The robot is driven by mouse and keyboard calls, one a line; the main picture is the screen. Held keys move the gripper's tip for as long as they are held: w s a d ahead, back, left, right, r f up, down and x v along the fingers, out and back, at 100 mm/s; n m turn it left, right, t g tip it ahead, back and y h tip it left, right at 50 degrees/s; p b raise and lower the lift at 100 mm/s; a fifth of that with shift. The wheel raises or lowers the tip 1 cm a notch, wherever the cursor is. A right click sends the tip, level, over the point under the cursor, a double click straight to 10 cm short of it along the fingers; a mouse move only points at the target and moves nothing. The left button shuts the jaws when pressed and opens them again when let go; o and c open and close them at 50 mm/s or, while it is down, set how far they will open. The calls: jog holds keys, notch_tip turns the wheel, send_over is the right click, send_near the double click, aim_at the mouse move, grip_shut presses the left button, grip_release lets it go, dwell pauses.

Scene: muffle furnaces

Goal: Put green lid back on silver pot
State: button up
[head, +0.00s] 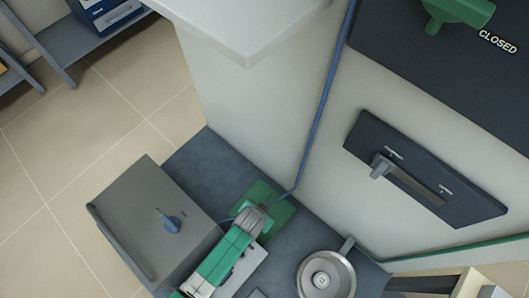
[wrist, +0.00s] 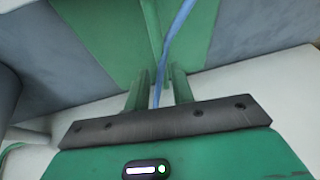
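The silver pot (head: 344,284) stands at the bottom of the head view, round with a short handle at its upper right. A round knob-like shape shows at its centre. A flat green square piece (head: 281,213) lies on the dark surface left of the pot; I cannot tell whether it is the lid. My gripper (head: 258,216) is over this green piece, its tips partly hidden. In the wrist view, my two green fingers (wrist: 157,90) are apart, with a blue hose visible between them. A green surface (wrist: 105,35) fills the area beyond them.
A grey box (head: 135,215) with a blue knob stands left of my arm. A blue hose (head: 322,105) runs down the pale furnace wall. A dark panel with a handle (head: 425,180) is on the right. Tiled floor (head: 90,130) is free at left.

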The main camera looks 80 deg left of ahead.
jog(key=b+x, duration=0.3)
jog(key=x, duration=0.2)
jog(key=shift+s+a, duration=0.1)
jog(key=shift+a, duration=0.05)
grip_shut()
jog(key=shift+r, duration=0.1)
notch_tip(320, 180, up, 10)
jog(key=p, duration=0.5)
